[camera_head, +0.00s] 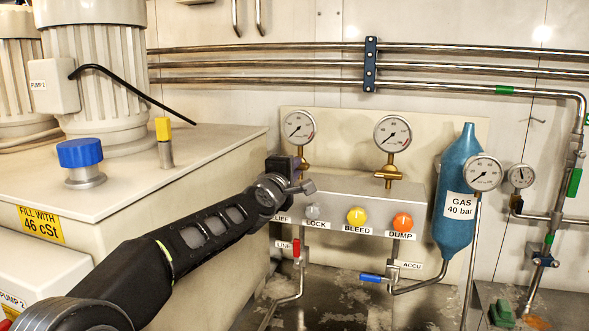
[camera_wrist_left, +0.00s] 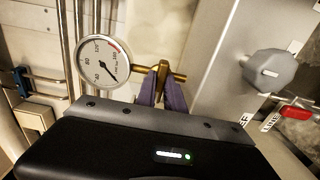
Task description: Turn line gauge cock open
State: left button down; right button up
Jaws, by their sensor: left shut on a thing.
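The left round gauge (camera_head: 299,127) stands on brass fittings above the valve block. In the left wrist view the gauge (camera_wrist_left: 105,60) shows beside its brass cock (camera_wrist_left: 164,70). The cock's bar handle sticks up between the fingers, and a brass stem runs to the right. My left gripper (camera_head: 298,172) is in front of the cock in the head view and hides most of it. In the left wrist view the purple fingers of my left gripper (camera_wrist_left: 163,93) are shut on the cock handle. My right gripper is in neither view.
The valve block (camera_head: 345,188) carries a grey LOCK knob (camera_head: 312,211), yellow BLEED knob (camera_head: 357,216) and orange DUMP knob (camera_head: 402,222). A second gauge (camera_head: 393,133) and blue gas bottle (camera_head: 458,190) stand to the right. A red lever (camera_head: 296,248) hangs below the block.

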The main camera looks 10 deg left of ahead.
pick_arm(q)
jog(key=shift+m, duration=0.4)
jog(key=m+p, duration=0.1)
jog(key=m, duration=0.2)
jog(key=shift+m, duration=0.3)
jog(key=m+p, duration=0.1)
jog(key=m, duration=0.3)
jog(key=shift+m, duration=0.3)
jog(key=m, duration=0.4)
jog(key=shift+m+p, duration=0.3)
jog(key=m, duration=0.4)
jog(key=shift+f+m, duration=0.1)
jog(key=shift+m, duration=0.2)
jog(key=c, duration=1.4)
grip_release()
jog(key=shift+c, duration=0.2)
